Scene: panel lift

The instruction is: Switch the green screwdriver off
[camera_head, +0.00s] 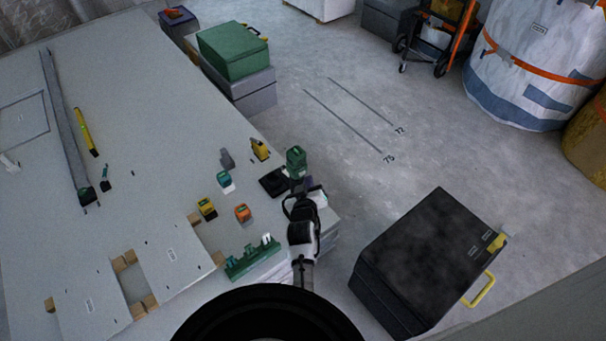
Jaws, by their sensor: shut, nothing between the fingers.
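A green upright tool (296,157), which looks like the green screwdriver, stands near the right edge of the large pale worktable (150,150). A flat black piece (272,182) lies just left of its foot. Its switch is too small to make out. My gripper (299,194) is shut and empty, just below the green tool in the picture. From this angle I cannot tell whether it touches the tool. My gripper and wrist hide part of the table edge behind them.
A yellow tool (260,149), a grey tool (227,158), and teal (224,179), yellow (207,207) and orange (242,212) small items stand to the left. A green rack (240,267) sits nearer me. A large black case (430,255) stands right, beyond bare floor.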

